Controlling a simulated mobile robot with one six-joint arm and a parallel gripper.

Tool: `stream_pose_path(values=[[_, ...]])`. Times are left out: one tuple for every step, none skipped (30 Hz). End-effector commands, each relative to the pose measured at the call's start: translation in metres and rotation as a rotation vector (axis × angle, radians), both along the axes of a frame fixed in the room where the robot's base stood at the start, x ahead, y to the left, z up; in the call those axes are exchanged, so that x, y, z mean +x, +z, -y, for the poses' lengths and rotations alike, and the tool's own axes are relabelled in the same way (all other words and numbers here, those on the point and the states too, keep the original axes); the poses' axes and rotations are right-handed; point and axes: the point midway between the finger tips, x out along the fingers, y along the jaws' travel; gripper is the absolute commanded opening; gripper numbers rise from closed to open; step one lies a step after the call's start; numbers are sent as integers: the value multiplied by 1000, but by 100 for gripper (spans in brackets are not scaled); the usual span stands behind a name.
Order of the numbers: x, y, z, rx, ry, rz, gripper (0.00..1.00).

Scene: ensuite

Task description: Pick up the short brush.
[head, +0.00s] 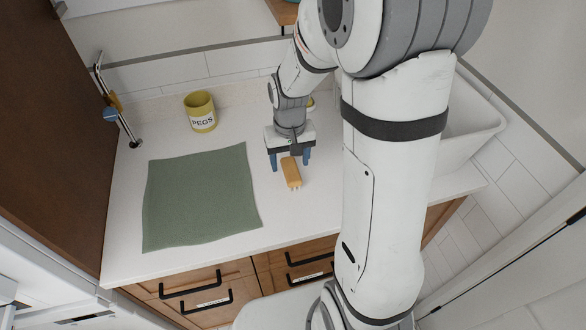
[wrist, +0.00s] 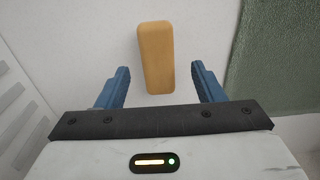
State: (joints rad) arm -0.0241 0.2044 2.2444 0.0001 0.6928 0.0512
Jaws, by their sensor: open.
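The short brush (head: 291,172) is a small tan block lying on the white counter, with small pale bits at its near end in the head view. In the wrist view the brush (wrist: 156,57) shows as a plain tan block, seen from above. My gripper (head: 290,163) is open, with its blue fingers to either side of the brush's far end. In the wrist view my gripper (wrist: 160,78) has its fingertips apart, and the brush lies between and ahead of them, touching neither that I can see. How high the fingers are above the counter is hard to tell.
A green cloth (head: 200,197) lies flat left of the brush. A yellow cup marked PEGS (head: 201,112) stands at the back. A metal stand (head: 118,105) with clips is at the far left. A white basin (head: 468,125) is partly hidden behind my arm.

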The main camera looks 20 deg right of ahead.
Motion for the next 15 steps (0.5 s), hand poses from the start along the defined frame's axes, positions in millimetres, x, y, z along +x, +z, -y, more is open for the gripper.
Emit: stream_pose_path(values=[[-1,-7,1,0,-1,-6,62],[-1,-11,2,0,-1,-6,62],[-1,-17,2,0,0,-6,62],[-1,-22,2,0,0,-5,62],[-1,-26,2,0,0,-5,62],[-1,-31,2,0,0,-4,62],[-1,-34,2,0,1,-4,62],[-1,-36,2,0,1,-4,62],[-1,-38,2,0,1,-2,62],[-1,-39,2,0,1,-1,62],[-1,-40,2,0,1,-1,62],[0,-40,2,0,1,0,62],[0,-40,2,0,1,0,62],[0,-40,2,0,1,0,62],[0,-40,2,0,1,0,62]])
